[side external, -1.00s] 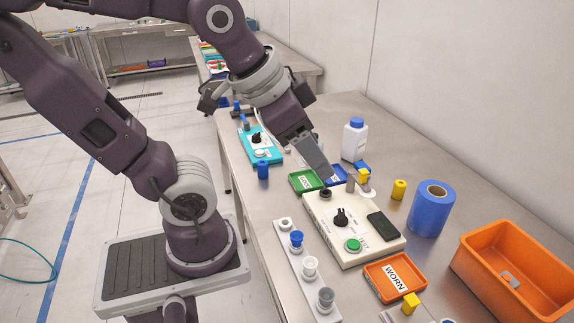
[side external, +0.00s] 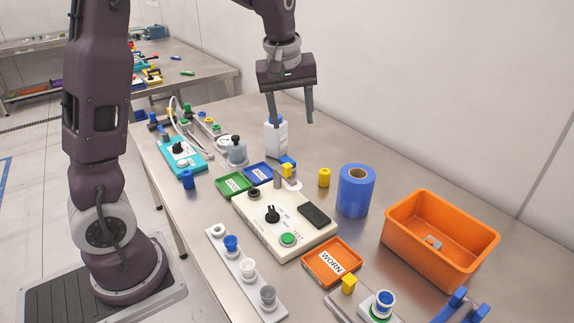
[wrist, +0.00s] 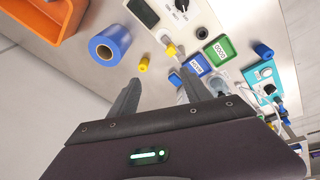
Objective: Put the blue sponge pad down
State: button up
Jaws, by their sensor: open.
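My gripper (side external: 291,120) is open and empty, pointing down above the bench beside the white bottle (side external: 276,140). Its two fingers also show in the wrist view (wrist: 158,88), with nothing between them. No blue sponge pad can be made out with certainty. A small blue piece (side external: 288,159) sits against a yellow block (side external: 287,170) behind the cream test box (side external: 285,232); I cannot tell whether it is the pad. The blue tray (side external: 259,173) and green tray (side external: 234,185) lie left of that block, each with a label. The orange WORN tray (side external: 333,262) lies in front.
A blue roll (side external: 356,190) and a yellow cylinder (side external: 324,177) stand right of the test box. A deep orange bin (side external: 441,240) is at the right. A white strip with knobs (side external: 246,268) lies at the front. Bare bench runs along the wall.

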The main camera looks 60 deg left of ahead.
jog(key=w+a+f+n+g+y, duration=0.2)
jog(key=w+a+f+n, duration=0.2)
jog(key=w+a+f, duration=0.5)
jog(key=n+y, duration=0.1)
jog(key=n, duration=0.1)
send_over(288, 160)
jog(key=d, duration=0.2)
jog(key=shift+g, duration=0.3)
notch_tip(288, 160, down, 10)
jog(key=shift+d+r, duration=0.1)
jog(key=shift+r, duration=0.15)
jog(key=x, duration=0.5)
grip_shut()
